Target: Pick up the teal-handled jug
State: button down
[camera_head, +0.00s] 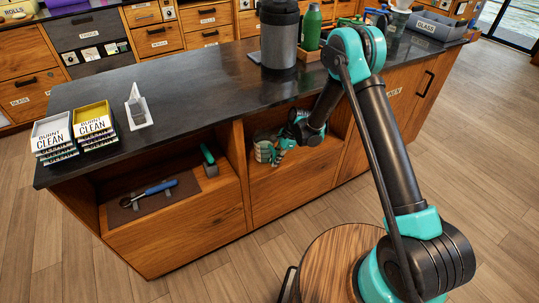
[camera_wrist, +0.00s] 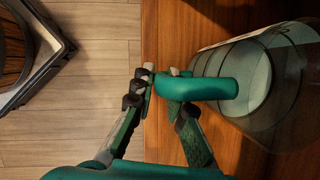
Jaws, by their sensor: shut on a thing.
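The jug (camera_wrist: 265,78) is a clear, ribbed, see-through vessel with a teal handle (camera_wrist: 200,88). In the wrist view it lies along the right side, with its handle pointing left toward my gripper (camera_wrist: 160,82). My gripper's fingers are shut on the handle, one on each side of it. My fingers partly hide the handle there. I cannot tell whether the jug touches the compartment floor.
The dark countertop (camera_head: 190,90) overhangs the compartment, and a wooden divider (camera_head: 240,165) stands to the left. The left compartment holds a blue-handled tool (camera_head: 155,189) and a green-handled item (camera_head: 209,160). A grey canister (camera_head: 279,38) stands on top. Floor in front is clear.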

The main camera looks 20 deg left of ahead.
aim_at(275, 154)
jog(key=shift+r, duration=0.1)
jog(key=shift+r, duration=0.65)
notch_tip(275, 154, up, 2)
jog(key=shift+r, duration=0.1)
jog(key=w+d, duration=0.4)
jog(key=d, duration=0.3)
jog(key=w+d, duration=0.5)
jog(key=d, duration=0.3)
jog(key=shift+d, duration=0.3)
jog(key=shift+w, duration=0.1)
